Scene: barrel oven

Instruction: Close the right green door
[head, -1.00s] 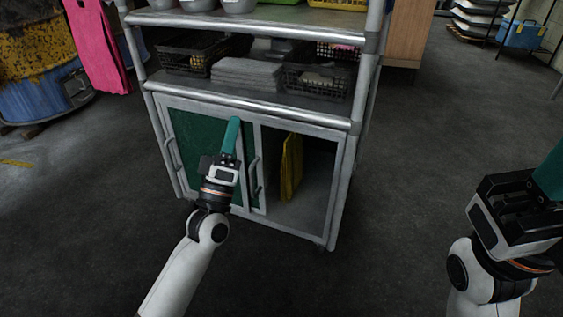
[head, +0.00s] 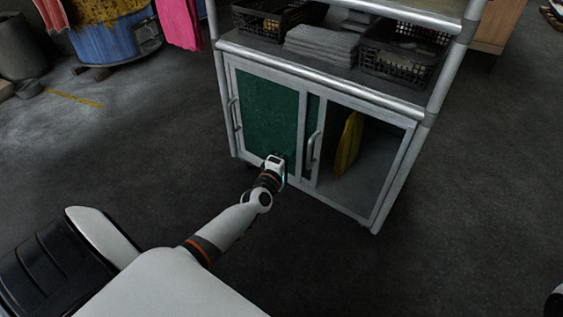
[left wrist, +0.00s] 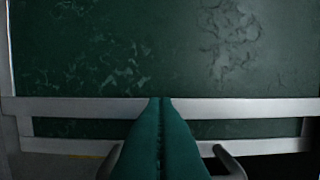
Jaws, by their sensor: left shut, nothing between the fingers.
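The cabinet has a left green door (head: 268,110) in a grey frame. The right green door (head: 313,115) sits mostly behind it, with only a narrow green strip and its grey frame and handle (head: 312,150) showing. The right half of the cabinet is open. My left gripper (head: 278,160) is low in front of the left door; its fingers are mostly hidden in the head view. In the left wrist view its teal fingers (left wrist: 161,102) are shut and empty, over a grey frame bar. The curved handle (left wrist: 230,160) shows partly behind them. My right gripper is not visible.
A yellow item (head: 348,143) stands inside the open half. Shelves above hold grey folded cloths (head: 330,43) and black baskets (head: 402,57). A blue barrel (head: 110,30) and pink cloth (head: 180,22) are at the back left. The floor right of the cabinet is clear.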

